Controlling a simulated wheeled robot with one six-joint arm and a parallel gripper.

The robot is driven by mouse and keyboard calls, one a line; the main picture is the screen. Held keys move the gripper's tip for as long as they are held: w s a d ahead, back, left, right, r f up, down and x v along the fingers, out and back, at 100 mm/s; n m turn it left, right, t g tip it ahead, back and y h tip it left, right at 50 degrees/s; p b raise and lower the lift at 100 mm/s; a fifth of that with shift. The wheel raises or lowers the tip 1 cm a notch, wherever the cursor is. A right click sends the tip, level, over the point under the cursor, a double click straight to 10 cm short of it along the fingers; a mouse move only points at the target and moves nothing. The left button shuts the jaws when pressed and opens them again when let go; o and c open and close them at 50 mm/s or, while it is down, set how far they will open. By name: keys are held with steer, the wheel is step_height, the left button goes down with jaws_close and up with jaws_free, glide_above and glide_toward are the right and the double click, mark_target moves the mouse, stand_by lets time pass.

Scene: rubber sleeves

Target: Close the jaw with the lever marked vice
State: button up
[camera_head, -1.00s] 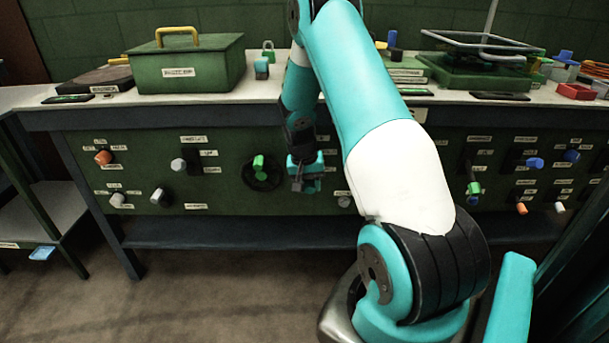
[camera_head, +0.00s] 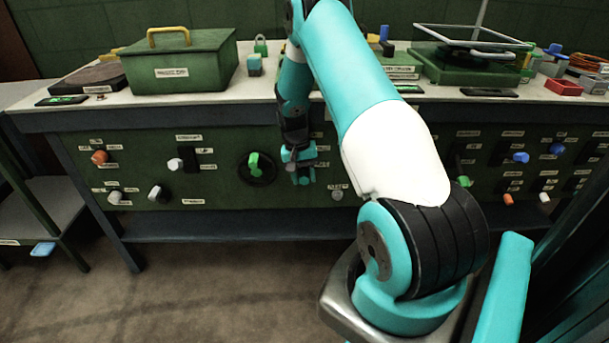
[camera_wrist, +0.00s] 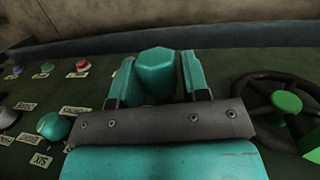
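My gripper (camera_wrist: 157,88) has its two teal fingers apart, on either side of a teal six-sided handle (camera_wrist: 156,70). Narrow gaps seem to show beside the handle. In the head view my gripper (camera_head: 298,155) is at the front panel, just above a teal piece (camera_head: 305,177) that may be the same handle. A green handle on a black round wheel (camera_head: 257,168) sits to its left; the wheel also shows at the right of the wrist view (camera_wrist: 272,98). The labels are too small to read, so I cannot tell which lever is marked vice. I cannot make out the jaw.
The panel (camera_head: 225,200) carries several other knobs, such as an orange one (camera_head: 99,157) and a white one (camera_head: 157,193). A green box (camera_head: 180,73) with a yellow handle stands on the bench top. Open floor (camera_head: 200,285) lies before the bench.

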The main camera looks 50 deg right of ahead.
steer(key=shift+o, duration=1.3)
steer(key=s+r+p+v, duration=0.1)
steer(key=s+v, duration=0.3)
steer(key=v, duration=1.5)
steer(key=shift+r+p, duration=0.2)
steer(key=shift+p, duration=0.55)
